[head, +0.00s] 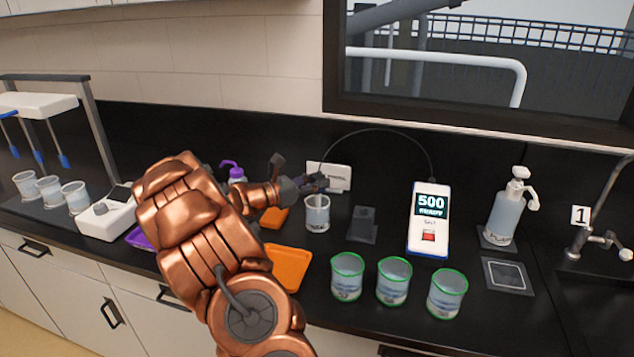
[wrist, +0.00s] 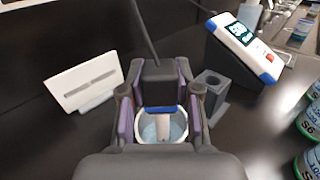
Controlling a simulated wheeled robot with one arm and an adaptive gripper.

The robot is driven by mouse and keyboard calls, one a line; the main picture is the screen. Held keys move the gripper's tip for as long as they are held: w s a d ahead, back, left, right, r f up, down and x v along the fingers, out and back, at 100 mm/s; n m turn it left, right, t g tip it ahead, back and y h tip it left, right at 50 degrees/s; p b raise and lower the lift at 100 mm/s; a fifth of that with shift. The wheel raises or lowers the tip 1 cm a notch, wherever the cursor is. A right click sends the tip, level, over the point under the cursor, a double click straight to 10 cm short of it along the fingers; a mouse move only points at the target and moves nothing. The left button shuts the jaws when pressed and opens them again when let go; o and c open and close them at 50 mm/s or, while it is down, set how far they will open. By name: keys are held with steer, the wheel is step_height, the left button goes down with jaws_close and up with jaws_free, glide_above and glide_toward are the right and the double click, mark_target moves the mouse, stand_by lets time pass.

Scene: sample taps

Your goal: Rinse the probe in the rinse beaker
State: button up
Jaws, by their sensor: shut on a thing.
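My gripper (head: 314,183) is shut on the probe, right above the rinse beaker (head: 318,215). The gripper also shows in the wrist view (wrist: 160,118). There the probe (wrist: 163,111) shows a blue band and a grey lower part pointing down between the fingers. The clear beaker (wrist: 180,128) with pale blue liquid lies directly below, and the probe lines up inside its rim. How deep the tip sits, or whether it touches the liquid, I cannot tell. A black cable runs from the probe to the meter (head: 429,220), which reads 500.
An empty dark holder (head: 362,224) stands right of the beaker. A white card (head: 335,176) stands behind it. Several green-rimmed sample beakers (head: 394,281) stand in front. An orange tray (head: 288,268) lies front left. A soap bottle (head: 507,212) and tap (head: 599,239) are right.

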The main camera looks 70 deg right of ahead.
steer(key=shift+r+p, duration=3.5)
steer(key=shift+r, duration=1.2)
step_height(320, 180, up, 3)
steer(key=shift+p, duration=1.25)
